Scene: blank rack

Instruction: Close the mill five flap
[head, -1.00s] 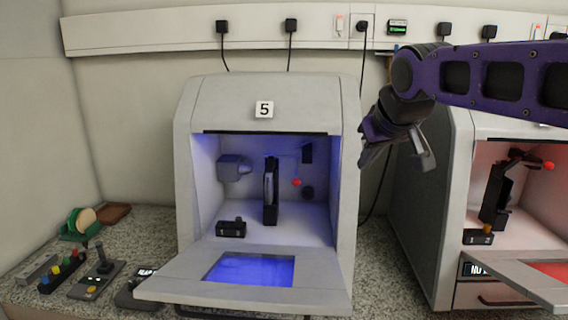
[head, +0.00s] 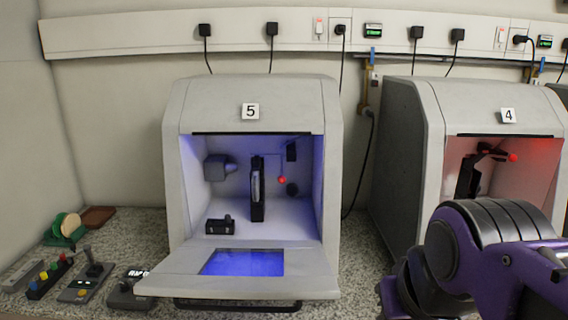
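Mill five (head: 251,92) is the white machine left of centre in the head view, with a "5" label on its front. Its flap (head: 170,277) is open, folded down to the front and lying about level, with a blue-lit window in it. A dark handle bar (head: 238,306) shows below the flap's front edge. The lit chamber behind holds a dark upright fixture, a grey spindle and a red ball. My purple arm is at the lower right, apart from the flap. My gripper is out of the picture.
Mill four (head: 490,92) stands to the right, lit red inside, partly behind my arm. On the counter at left are a joystick box (head: 88,275), a button strip (head: 50,275) and a green holder with discs (head: 64,230). A gap separates the mills.

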